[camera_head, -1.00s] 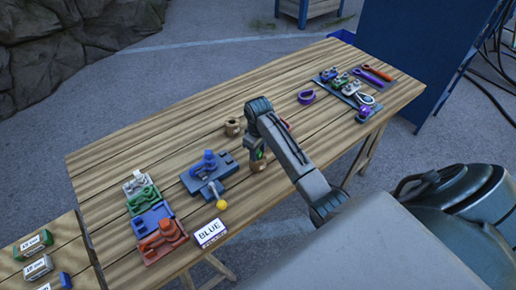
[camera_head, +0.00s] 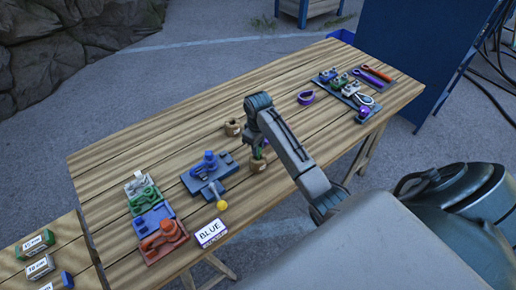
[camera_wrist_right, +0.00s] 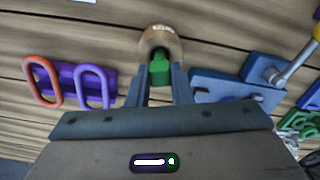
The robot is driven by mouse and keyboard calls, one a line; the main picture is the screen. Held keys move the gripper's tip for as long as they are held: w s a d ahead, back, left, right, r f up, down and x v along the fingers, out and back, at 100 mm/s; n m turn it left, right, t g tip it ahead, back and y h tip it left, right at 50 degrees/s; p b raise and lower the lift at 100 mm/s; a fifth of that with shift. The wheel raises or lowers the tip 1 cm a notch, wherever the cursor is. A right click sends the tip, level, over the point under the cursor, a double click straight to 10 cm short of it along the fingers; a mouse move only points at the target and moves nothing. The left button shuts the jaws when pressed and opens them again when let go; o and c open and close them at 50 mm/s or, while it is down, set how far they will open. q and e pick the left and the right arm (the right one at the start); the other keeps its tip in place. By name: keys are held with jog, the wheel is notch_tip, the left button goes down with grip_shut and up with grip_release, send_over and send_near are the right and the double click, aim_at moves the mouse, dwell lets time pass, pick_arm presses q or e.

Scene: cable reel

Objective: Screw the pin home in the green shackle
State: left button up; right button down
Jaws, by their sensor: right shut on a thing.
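My right gripper (camera_wrist_right: 160,92) is shut on a small green piece (camera_wrist_right: 160,70), seen between its fingers in the right wrist view. The piece sits at the opening of a round wooden holder (camera_wrist_right: 160,42); whether it is a pin or a shackle is unclear. In the head view the right gripper (camera_head: 257,149) points down over this wooden holder (camera_head: 258,164). A green shackle-like part (camera_head: 143,199) lies in the green section of the tray at the left. My left gripper is not in view.
A blue fixture (camera_head: 209,175) with a yellow-ended handle (camera_head: 221,205) stands left of the right gripper. A "BLUE" card (camera_head: 211,232) lies at the front edge. Another wooden holder (camera_head: 233,127) stands behind.

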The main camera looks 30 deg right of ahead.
jog(key=shift+r, duration=1.75)
